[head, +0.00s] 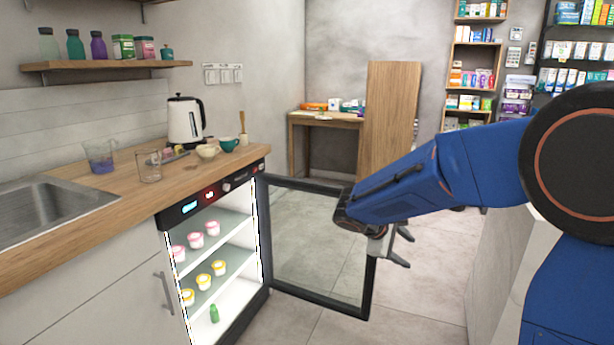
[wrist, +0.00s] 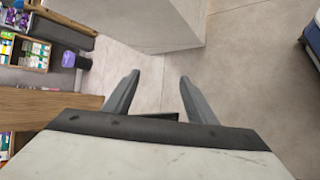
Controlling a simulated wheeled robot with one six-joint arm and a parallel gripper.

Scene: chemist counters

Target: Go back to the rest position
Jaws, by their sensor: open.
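My gripper (head: 399,249) is open and empty in the head view. It hangs at the end of my blue arm, by the outer edge of the open glass fridge door (head: 322,249). I cannot tell whether it touches the door frame. In the wrist view, the two grey fingers of my gripper (wrist: 154,92) are spread apart over bare floor, with nothing between them. The small fridge (head: 215,270) under the counter is lit inside and stands open. It holds several pink-lidded and yellow-lidded cups and a small green bottle (head: 214,313).
A wooden counter (head: 75,221) with a sink, kettle (head: 186,121) and cups runs along the left. A tall wooden panel (head: 390,120) and a desk stand behind. A white counter (head: 505,255) stands at the right. Grey floor (head: 432,262) lies clear between.

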